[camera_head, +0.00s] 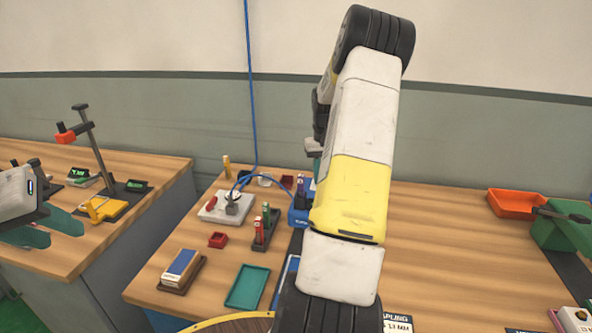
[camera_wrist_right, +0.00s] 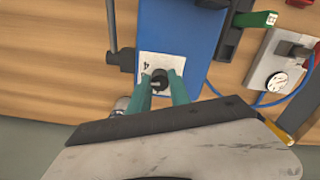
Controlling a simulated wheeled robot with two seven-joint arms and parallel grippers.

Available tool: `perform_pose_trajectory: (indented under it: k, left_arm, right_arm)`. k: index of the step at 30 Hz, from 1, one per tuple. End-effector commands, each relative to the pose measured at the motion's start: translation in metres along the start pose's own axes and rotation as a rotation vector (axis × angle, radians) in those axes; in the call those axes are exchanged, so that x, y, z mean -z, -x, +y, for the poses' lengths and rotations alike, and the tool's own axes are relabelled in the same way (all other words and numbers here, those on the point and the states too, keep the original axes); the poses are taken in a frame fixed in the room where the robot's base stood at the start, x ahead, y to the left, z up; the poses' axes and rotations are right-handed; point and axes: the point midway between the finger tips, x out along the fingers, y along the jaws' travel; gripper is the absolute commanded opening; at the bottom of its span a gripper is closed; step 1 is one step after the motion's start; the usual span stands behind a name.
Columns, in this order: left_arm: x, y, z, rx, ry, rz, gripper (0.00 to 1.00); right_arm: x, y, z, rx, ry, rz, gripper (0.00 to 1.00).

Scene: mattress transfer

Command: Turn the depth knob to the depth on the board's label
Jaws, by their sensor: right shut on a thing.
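The depth knob (camera_wrist_right: 160,77) is small and black, on a white plate (camera_wrist_right: 147,62) fixed to a blue machine body (camera_wrist_right: 178,30). My right gripper (camera_wrist_right: 161,88) has its teal fingers closed on either side of the knob. A dark mark shows on the plate, too small to read surely. In the head view, my right arm hides most of the blue machine (camera_head: 298,216) and the right gripper. A label (camera_head: 398,322) at the bottom edge, partly covered by my arm, seems to read 13 MM. My left gripper (camera_head: 52,229) is open and empty at the far left.
A teal tray (camera_head: 247,287), a block on a brown holder (camera_head: 182,268) and a white switch box (camera_head: 226,207) with a blue cable stand left of my arm. An orange bin (camera_head: 516,203) and green clamp (camera_head: 562,232) are at right. Bare wood lies between.

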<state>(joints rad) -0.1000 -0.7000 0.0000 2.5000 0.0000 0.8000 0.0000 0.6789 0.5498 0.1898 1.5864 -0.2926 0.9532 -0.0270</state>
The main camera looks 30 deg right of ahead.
Motion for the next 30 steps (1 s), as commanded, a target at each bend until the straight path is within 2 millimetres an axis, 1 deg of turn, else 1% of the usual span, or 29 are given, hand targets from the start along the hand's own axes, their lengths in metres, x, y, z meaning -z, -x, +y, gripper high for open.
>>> perform_pose_trajectory:
  k: [1,2,3,5,14,17,20,27,30]
  left_arm:
    - [0.0,0.0,0.0,0.0,0.0,0.0,0.36]
    - [0.0,0.0,0.0,0.0,0.0,0.0,0.36]
    - [0.0,0.0,0.0,0.0,0.0,0.0,0.36]
    - [0.0,0.0,0.0,0.0,0.0,0.0,0.36]
    - [0.0,0.0,0.0,0.0,0.0,0.0,0.36]
    - [0.0,0.0,0.0,0.0,0.0,0.0,0.36]
    - [0.0,0.0,0.0,0.0,0.0,0.0,0.36]
    - [0.0,0.0,0.0,0.0,0.0,0.0,0.36]
    - [0.0,0.0,0.0,0.0,0.0,0.0,0.36]
  right_arm:
    - [0.001,0.001,0.0,-0.001,0.0,0.002,0.0]
    - [0.001,0.001,0.0,-0.001,0.0,0.002,0.25]
    - [0.001,0.001,0.0,-0.001,0.0,0.002,0.33]
    - [0.001,0.001,0.0,-0.001,0.0,0.002,0.45]
    - [0.0,0.001,0.0,0.0,0.001,0.001,0.45]
    - [0.001,0.007,0.0,-0.001,0.001,0.003,0.45]
    - [0.001,0.021,0.0,-0.002,0.002,0.004,0.45]
    - [0.001,0.061,0.0,-0.002,0.001,0.004,0.45]
    - [0.001,0.072,0.0,-0.001,0.001,0.003,0.45]
